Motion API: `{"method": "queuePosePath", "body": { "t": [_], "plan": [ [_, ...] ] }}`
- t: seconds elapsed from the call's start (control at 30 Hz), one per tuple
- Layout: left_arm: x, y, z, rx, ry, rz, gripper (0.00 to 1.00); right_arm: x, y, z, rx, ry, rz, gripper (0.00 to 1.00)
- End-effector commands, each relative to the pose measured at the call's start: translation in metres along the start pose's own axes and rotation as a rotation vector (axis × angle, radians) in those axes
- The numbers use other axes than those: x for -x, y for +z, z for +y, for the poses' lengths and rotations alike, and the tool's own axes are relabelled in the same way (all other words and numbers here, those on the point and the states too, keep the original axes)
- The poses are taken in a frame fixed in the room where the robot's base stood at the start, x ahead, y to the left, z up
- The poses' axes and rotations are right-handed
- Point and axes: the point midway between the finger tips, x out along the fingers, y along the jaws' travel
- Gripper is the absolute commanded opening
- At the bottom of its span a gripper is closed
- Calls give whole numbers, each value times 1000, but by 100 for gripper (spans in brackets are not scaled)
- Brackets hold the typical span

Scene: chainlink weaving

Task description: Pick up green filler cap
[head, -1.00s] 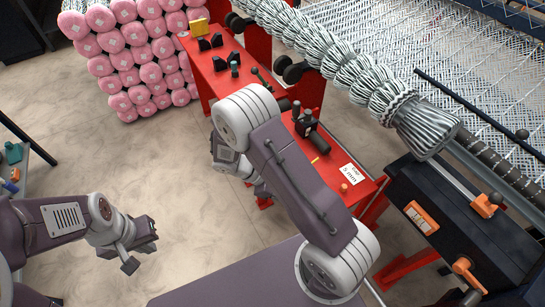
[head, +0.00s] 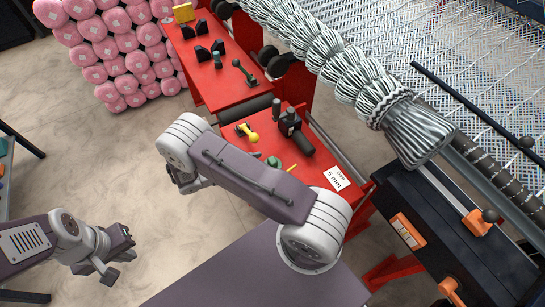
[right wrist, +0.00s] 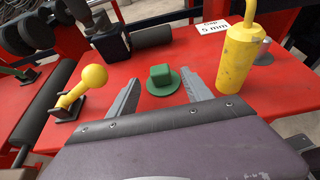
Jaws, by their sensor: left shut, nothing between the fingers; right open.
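The green filler cap (right wrist: 163,80) has a flat round flange and a blocky grip. It sits on the red machine top in the right wrist view. It also shows in the head view (head: 273,161), partly hidden behind my right arm. My right gripper (right wrist: 161,92) is open, with one grey finger on each side of the cap and clear gaps between. In the head view that gripper is mostly hidden by its own arm. My left gripper (head: 119,257) is shut and empty over the floor at the lower left, far from the cap.
A yellow ball-ended lever (right wrist: 92,78) stands left of the cap, and a yellow cylinder (right wrist: 241,58) stands to its right. A black fitting (head: 292,130) and a "5 mm" label (head: 339,178) are nearby. Pink rolls (head: 112,50) are stacked at the back left.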

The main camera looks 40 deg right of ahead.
Motion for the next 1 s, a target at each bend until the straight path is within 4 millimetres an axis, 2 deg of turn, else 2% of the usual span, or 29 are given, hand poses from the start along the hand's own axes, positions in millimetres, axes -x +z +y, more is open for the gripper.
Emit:
{"method": "queuePosePath", "body": {
  "t": [0.23, 0.47, 0.7, 0.97, 1.0],
  "plan": [
    [4, 0, 0, 0, 0, 0, 0, -32, 1, 0, -1, -4, 1, 58],
    [5, 0, 0, 0, 0, 0, 0, -45, 2, 0, -1, -4, 1, 58],
    [9, -1, 0, 0, 0, 0, 0, -85, 5, 1, -1, -4, 1, 58],
    [9, -1, 0, 0, 0, 0, 0, -91, 4, 2, -2, -1, 3, 58],
    [9, -1, 0, 0, 0, 0, 0, -91, 4, 2, -2, -1, 3, 50]
  ]
}}
